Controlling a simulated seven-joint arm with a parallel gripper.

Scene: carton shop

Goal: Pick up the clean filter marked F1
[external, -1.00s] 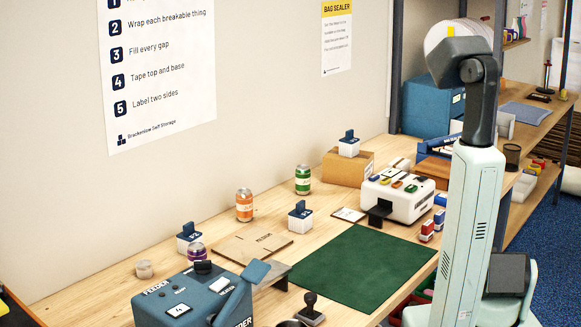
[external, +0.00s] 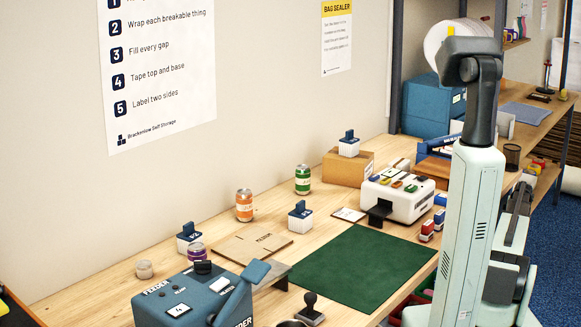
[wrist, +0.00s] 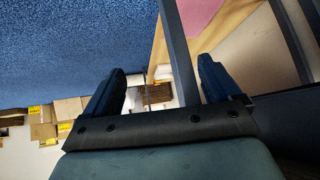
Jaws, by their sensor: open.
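Three white blocks with dark blue tabs on top look like the filters. One (external: 349,147) stands on a cardboard box at the back of the bench. One (external: 300,218) stands mid-bench, left of the green mat. One (external: 188,240) stands further left, behind the blue feeder machine. The tab marks are too small to read surely, so I cannot tell which is F1. My gripper (wrist: 160,90) shows in the wrist view, open and empty, its two dark fingers apart and away from the filters. In the external view its fingers are not visible.
The blue feeder (external: 195,300) fills the bench's front left. An orange can (external: 244,206), a green can (external: 303,180) and a purple can (external: 197,252) stand nearby. A white button machine (external: 410,205) stands behind the green mat (external: 365,265), which is clear. The cardboard box (external: 342,170) is beyond.

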